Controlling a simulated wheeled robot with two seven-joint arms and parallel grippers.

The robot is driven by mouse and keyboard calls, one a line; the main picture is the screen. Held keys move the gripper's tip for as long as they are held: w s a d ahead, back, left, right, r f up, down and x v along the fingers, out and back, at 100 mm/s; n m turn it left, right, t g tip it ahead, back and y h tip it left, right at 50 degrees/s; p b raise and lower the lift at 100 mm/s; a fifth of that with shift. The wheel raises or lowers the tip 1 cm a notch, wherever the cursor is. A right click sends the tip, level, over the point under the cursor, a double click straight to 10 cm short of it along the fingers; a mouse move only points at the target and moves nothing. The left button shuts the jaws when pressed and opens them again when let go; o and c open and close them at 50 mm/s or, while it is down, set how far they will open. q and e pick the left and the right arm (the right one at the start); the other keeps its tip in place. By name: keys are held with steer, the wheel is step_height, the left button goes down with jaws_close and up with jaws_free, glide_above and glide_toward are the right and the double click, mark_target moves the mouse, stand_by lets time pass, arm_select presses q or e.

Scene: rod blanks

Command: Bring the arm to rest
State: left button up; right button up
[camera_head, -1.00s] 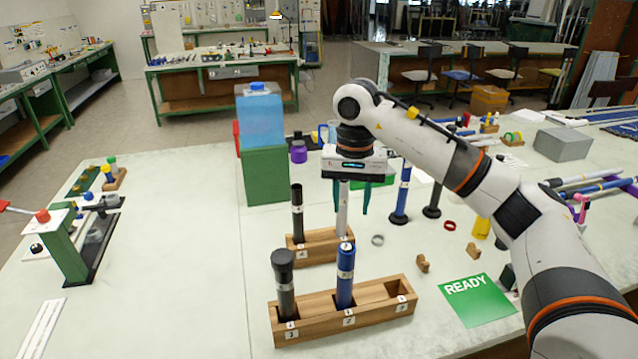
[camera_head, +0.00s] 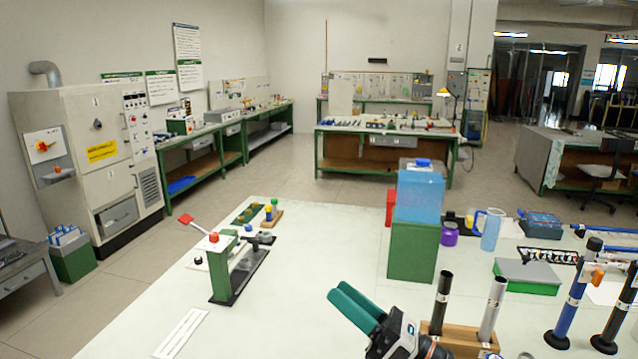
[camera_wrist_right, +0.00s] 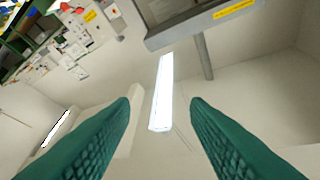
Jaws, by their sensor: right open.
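My right gripper (camera_head: 338,294) is at the bottom edge of the head view, its teal fingers pointing up and to the left. It is open and empty; the right wrist view shows both fingers (camera_wrist_right: 160,102) apart with only the ceiling and wall behind. Just right of it, a wooden rack (camera_head: 460,339) holds a black rod (camera_head: 442,300) and a silver rod (camera_head: 492,308), both upright. The gripper is apart from both rods. The lower part of the rack and most of my right arm are cut off by the frame. My left gripper is out of view.
A blue water tank (camera_head: 419,195) on a green block (camera_head: 412,250) stands behind the rack. A blue rod (camera_head: 572,300) and a black rod (camera_head: 614,312) stand on round bases at the right. A lever fixture (camera_head: 228,270) stands at the left. The table between is clear.

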steer(key=w+d+f+m+t+h, duration=0.1)
steer(key=d+f+m+t+h, duration=0.3)
steer(key=m+h, duration=0.6)
steer(key=d+f+m+t+h, duration=0.3)
steer(key=d+f+m+h, duration=0.35)
steer(key=m, duration=0.75)
steer(key=s+d+f+m+g+h, duration=0.3)
steer(key=s+d+f+m+g, duration=0.15)
steer(key=f+m, duration=0.35)
steer(key=s+d+f+m+g, duration=0.1)
steer(key=s+f+m+g, duration=0.3)
steer(key=s+f+g, duration=0.45)
steer(key=s+f+m+g, duration=0.3)
steer(key=s+f+m, duration=0.15)
steer(key=s, duration=0.75)
step_height(320, 180, down, 26)
steer(key=n+g, duration=0.1)
steer(key=s+d+f+g, duration=0.1)
steer(key=s+d+f, duration=0.2)
steer(key=s+f, duration=1.4)
steer(key=shift+s+g, duration=0.3)
steer(key=shift+s, duration=0.05)
